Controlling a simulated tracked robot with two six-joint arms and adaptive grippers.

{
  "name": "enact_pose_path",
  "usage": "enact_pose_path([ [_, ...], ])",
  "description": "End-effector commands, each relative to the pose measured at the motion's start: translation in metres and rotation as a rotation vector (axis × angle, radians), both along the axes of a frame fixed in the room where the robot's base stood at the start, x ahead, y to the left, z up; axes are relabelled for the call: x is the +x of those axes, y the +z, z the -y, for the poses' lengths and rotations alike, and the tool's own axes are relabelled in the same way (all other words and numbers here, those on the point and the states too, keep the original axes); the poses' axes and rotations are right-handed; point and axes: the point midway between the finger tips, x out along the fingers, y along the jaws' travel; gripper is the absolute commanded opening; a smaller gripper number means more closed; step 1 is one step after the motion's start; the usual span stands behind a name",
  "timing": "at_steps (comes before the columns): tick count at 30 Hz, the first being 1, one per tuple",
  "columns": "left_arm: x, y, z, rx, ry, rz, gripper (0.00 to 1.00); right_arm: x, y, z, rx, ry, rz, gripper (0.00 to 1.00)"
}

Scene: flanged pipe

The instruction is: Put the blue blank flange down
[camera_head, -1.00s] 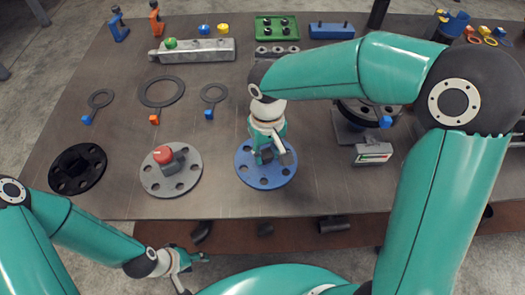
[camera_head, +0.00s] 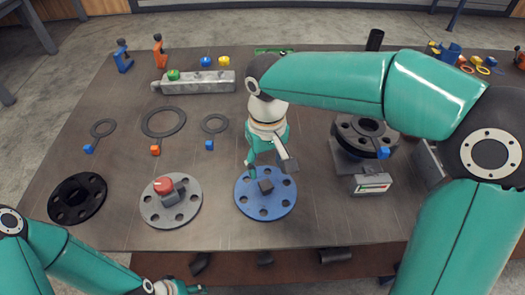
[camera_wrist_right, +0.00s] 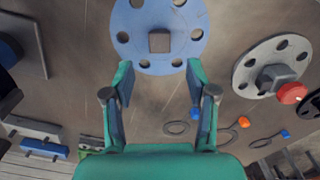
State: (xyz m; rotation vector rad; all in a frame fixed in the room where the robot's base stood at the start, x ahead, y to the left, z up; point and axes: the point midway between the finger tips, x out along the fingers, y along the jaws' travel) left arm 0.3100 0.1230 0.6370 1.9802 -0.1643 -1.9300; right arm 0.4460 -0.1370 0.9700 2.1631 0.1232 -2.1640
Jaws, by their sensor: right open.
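The blue blank flange (camera_head: 266,199) lies flat on the table near its front edge, with a dark square block in its middle. It also shows in the right wrist view (camera_wrist_right: 143,47), beyond the fingertips. My right gripper (camera_head: 268,172) is above the flange, toward its far side; in the wrist view (camera_wrist_right: 159,78) its fingers are spread with nothing between them. My left gripper (camera_head: 180,288) is low at the bottom edge of the head view, below the table's front edge, and partly cut off.
A grey flange with a red knob (camera_head: 158,205) and a black flange (camera_head: 77,198) lie to the left. Ring gaskets (camera_head: 163,122) lie behind them. A pipe flange (camera_head: 365,133) on a stand is at the right.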

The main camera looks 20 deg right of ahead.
Motion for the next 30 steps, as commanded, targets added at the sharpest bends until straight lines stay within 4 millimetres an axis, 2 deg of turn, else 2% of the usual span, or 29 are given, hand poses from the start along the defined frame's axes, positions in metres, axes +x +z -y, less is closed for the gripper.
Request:
enact_pose_path([
  [3,0.0,0.002,0.0,0.0,0.0,0.0,0.54,0.001,0.022,0.0,0.001,0.001,0.004,0.57],
  [9,0.0,0.003,0.0,0.0,0.0,0.0,0.54,0.0,0.039,0.0,0.0,0.002,0.001,0.57],
  [30,0.0,0.003,0.0,0.0,0.0,0.0,0.54,-0.001,0.04,0.001,0.0,-0.002,0.0,0.57],
])
